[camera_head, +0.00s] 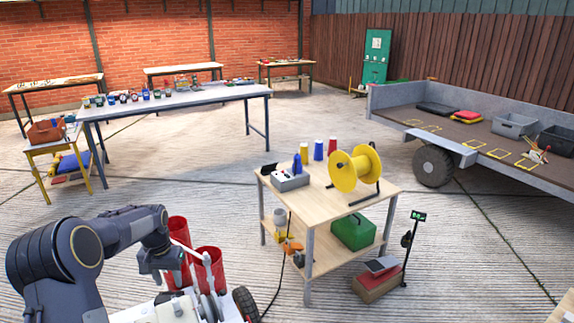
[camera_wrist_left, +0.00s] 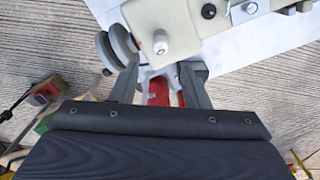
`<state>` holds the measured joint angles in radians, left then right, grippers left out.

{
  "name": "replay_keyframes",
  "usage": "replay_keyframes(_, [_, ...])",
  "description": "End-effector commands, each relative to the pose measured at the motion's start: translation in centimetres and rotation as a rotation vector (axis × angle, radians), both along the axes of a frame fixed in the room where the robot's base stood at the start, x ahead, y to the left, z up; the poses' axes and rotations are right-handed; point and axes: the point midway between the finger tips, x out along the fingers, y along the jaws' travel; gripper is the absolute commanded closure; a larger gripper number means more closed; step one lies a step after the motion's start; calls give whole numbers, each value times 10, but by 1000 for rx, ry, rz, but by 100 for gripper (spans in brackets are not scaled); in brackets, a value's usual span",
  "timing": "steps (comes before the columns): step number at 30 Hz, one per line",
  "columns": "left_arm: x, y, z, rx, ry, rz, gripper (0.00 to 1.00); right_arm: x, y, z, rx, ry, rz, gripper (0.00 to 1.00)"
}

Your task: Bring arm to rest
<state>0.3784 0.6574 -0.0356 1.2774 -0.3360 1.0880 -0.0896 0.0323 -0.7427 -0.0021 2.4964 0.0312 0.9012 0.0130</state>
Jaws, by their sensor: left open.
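My left arm (camera_head: 60,255) reaches in from the lower left of the head view. Its gripper (camera_head: 168,278) points down beside two red cylinders (camera_head: 209,262), above a white wheeled machine (camera_head: 170,312). In the left wrist view the two grey fingers (camera_wrist_left: 158,88) are apart. A small red part shows beyond and between them, and I see nothing clearly held. A beige block (camera_wrist_left: 185,30) with knobs lies just past the fingertips; whether they touch it I cannot tell. My right gripper is not in view.
A wooden workbench (camera_head: 345,195) with a yellow reel (camera_head: 356,168) and a grey box (camera_head: 290,180) stands right of my arm. A long grey table (camera_head: 180,98) stands behind. A flat trailer (camera_head: 470,135) is at the right. Concrete floor between them is mostly clear.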

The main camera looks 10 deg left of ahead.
Motion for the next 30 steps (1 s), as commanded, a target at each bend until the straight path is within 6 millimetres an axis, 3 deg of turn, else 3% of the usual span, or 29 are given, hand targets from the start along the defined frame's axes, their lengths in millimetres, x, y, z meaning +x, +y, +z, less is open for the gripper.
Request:
replay_keyframes(4, [-13, -16, 35, -17, -49, -1, 58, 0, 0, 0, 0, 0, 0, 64])
replay_keyframes(7, [-36, -41, 75, -44, -110, -3, 58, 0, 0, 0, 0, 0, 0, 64])
replay_keyframes(12, [-95, -94, 131, -110, -224, -6, 58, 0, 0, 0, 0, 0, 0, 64])
replay_keyframes(15, [-136, -125, 151, -151, -288, -11, 58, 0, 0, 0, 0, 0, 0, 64])
replay_keyframes(19, [-190, -164, 162, -207, -368, -16, 58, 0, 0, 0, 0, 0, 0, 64])
replay_keyframes(24, [-249, -204, 153, -273, -450, -24, 58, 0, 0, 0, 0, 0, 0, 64])
replay_keyframes(30, [-281, -228, 137, -317, -496, -26, 58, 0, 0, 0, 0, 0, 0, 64])
